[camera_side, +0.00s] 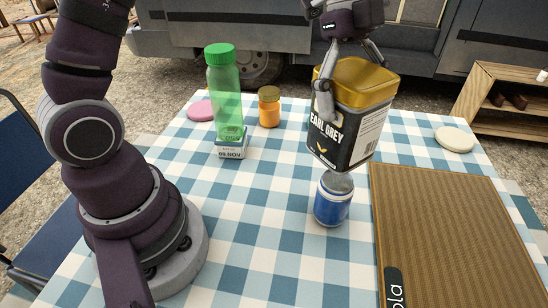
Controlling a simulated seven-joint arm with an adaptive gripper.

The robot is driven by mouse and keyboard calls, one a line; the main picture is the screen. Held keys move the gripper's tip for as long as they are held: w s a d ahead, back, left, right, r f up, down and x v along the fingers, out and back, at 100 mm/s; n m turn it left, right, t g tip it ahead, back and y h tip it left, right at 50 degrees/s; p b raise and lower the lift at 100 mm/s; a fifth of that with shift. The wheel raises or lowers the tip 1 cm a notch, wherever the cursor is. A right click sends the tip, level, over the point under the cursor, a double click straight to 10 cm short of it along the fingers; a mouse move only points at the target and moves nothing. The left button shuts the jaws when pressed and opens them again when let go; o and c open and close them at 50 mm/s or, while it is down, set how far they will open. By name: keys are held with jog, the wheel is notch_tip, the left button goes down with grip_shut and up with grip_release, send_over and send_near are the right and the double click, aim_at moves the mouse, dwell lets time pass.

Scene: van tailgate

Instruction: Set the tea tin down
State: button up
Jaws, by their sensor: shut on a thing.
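The tea tin (343,130) is black with a gold lid and an "EARL GREY" label. It is slightly tilted in the picture, in the upper middle right. My gripper (347,75) is shut on the tin near its lid, one finger showing on the left side and another at the back right. Under the tin in the picture is a blue can-like container (332,203) with a grey top, partly covered by the tin's lower edge. I cannot tell whether the two touch. The table (270,190) has a blue and white checked cloth.
A green bottle (224,95) stands on or behind a small white box (232,147). An orange jar (269,108) and pink disc (201,110) are near the back. A brown ribbed board (450,230) fills the right front; a cream disc (454,139) lies behind it. The cloth's middle front is clear.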

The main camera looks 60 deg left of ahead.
jog(key=w+a+n+t, duration=0.2)
jog(key=w+a+n, duration=0.25)
jog(key=a, duration=0.65)
jog(key=f, duration=1)
jog(key=a+f, duration=0.1)
jog(key=f, duration=0.4)
jog(key=shift+w+f, duration=0.15)
jog(key=shift+a, duration=0.1)
jog(key=o, duration=1)
